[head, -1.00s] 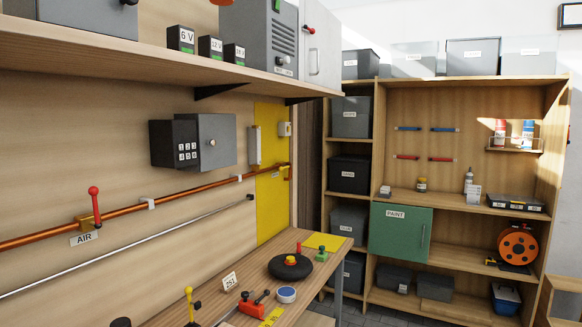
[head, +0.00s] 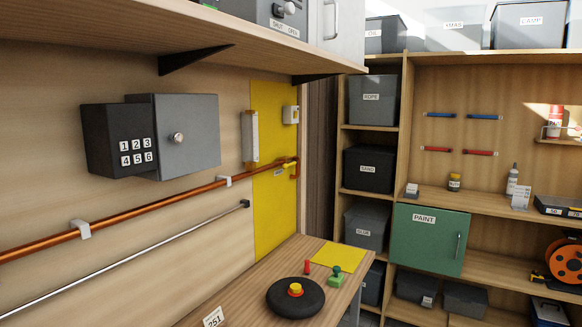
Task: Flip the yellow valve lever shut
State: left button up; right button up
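A small yellow lever (head: 289,166) sits at the far end of the copper pipe (head: 190,196), in front of the yellow wall panel (head: 272,215). It seems to lie roughly along the pipe, but it is too small to tell its exact angle. Neither of my grippers is in view.
A keypad box (head: 180,137) juts from the wall under an overhanging shelf (head: 150,35). A shelving unit stands at right.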

aim_at(285, 166)
jog(key=i+l+u, duration=0.15)
jog(key=u, duration=0.5)
jog(key=i+l+u, duration=0.15)
jog(key=l, duration=0.35)
jog(key=i+l+u, duration=0.2)
jog(key=l, duration=0.35)
jog(key=i+l+u, duration=0.15)
jog(key=l, duration=0.4)
jog(key=l+u, duration=0.2)
jog(key=l, duration=0.35)
jog(key=i+l, duration=0.1)
jog(key=l, duration=0.35)
jog(key=i+l, duration=0.1)
jog(key=l, duration=0.35)
